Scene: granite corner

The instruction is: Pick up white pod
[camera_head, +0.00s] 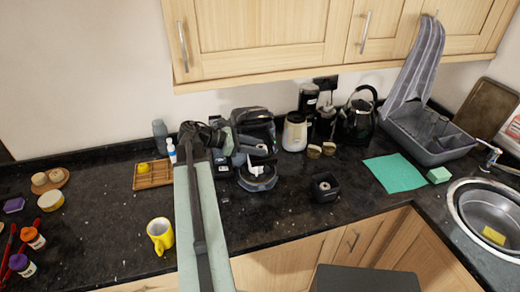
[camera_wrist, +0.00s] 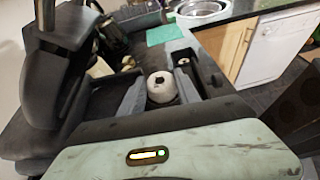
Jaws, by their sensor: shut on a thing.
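The white pod (camera_wrist: 161,88) is a small round white piece with a dark hole in its top. In the wrist view it sits between the two grey fingers of my gripper (camera_wrist: 160,92), which is shut on it. In the head view my gripper (camera_head: 252,149) is in front of the black coffee machine (camera_head: 254,120), above its lower front part. The pod shows there only as a small pale patch (camera_head: 262,148) at the fingertips. My arm covers part of the counter left of the machine.
A white grinder-like appliance (camera_head: 294,132), a kettle (camera_head: 358,117) and a grey dish rack (camera_head: 428,133) stand behind. A yellow mug (camera_head: 160,235) is at the front left. The dark counter (camera_head: 285,215) is clear at front centre.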

